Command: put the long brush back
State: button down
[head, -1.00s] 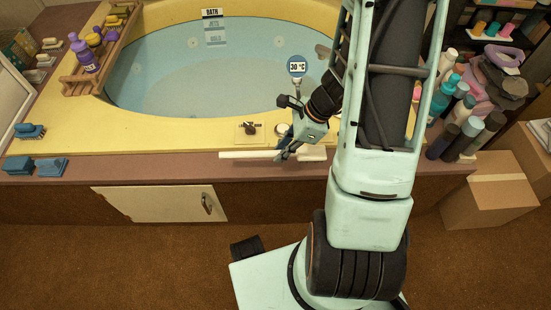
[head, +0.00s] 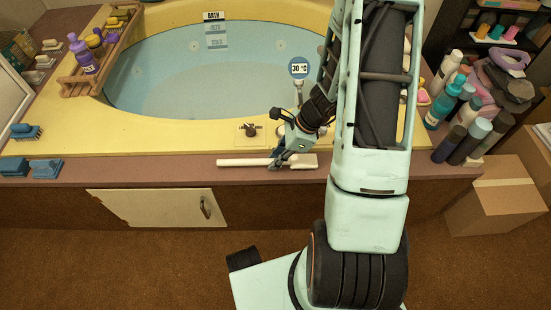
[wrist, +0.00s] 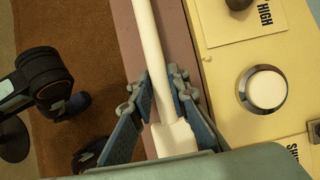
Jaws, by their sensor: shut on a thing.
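The long brush (head: 243,162) is cream-white, with a thin handle to the left and a wider block-like head (head: 303,161) to the right. It lies along the brown front ledge of the tub, or just above it; I cannot tell which. My gripper (head: 276,164) is shut on the handle close to the head. In the wrist view, the blue finger pads of my gripper (wrist: 159,82) flank the brush handle (wrist: 149,45). The head end is partly hidden at the bottom of that view.
The yellow tub rim (head: 180,135) runs behind the ledge, with a dark knob (head: 250,130) on it. A wooden rack (head: 88,80) holds bottles at the left. Blue brushes (head: 46,168) lie at the left ledge. Several bottles (head: 437,113) crowd the right.

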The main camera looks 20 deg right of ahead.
jog(key=c, duration=1.8)
grip_release()
jog(key=shift+f, duration=0.1)
jog(key=shift+c, duration=0.2)
jog(key=shift+r+p, duration=0.35)
jog(key=p+v, duration=0.4)
jog(key=v, duration=0.7)
jog(key=shift+d+r, duration=0.25)
jog(key=shift+r, duration=0.05)
jog(key=shift+s, duration=0.1)
